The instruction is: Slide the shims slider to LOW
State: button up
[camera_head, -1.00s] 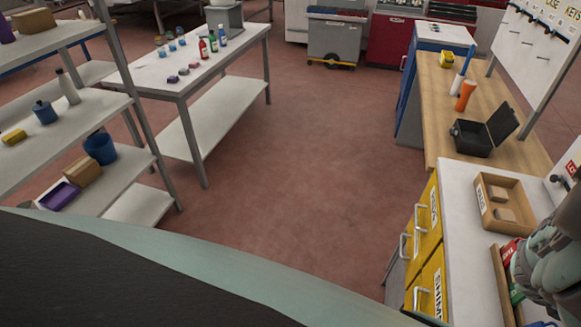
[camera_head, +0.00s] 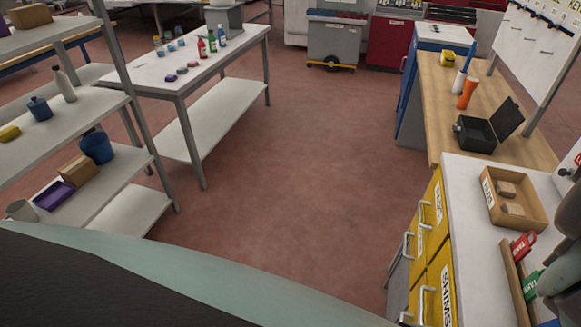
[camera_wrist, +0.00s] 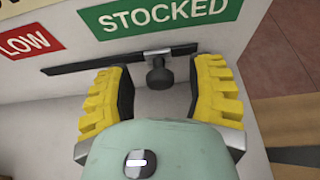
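The shims slider's dark round knob (camera_wrist: 160,73) sits on a dark horizontal track (camera_wrist: 100,63) on a white panel in the wrist view. The knob is near the right end of the track, below the green STOCKED label (camera_wrist: 168,15). The red LOW label (camera_wrist: 30,42) is at the left, above the track's left end. My gripper (camera_wrist: 161,88) is open, with one yellow-padded finger on each side of the knob. Gaps show between the knob and both fingers. In the head view, the slider and my gripper's fingers are not visible.
Yellow drawers, one marked SHIMS (camera_head: 446,295), stand below a white counter (camera_head: 460,195). A wooden tray (camera_head: 541,213) and red and green tags (camera_head: 523,246) lie on it. A black open case (camera_head: 478,137) sits on the wooden bench beyond. Open floor (camera_head: 300,170) lies left.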

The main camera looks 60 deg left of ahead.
grip_shut()
dwell(0.3)
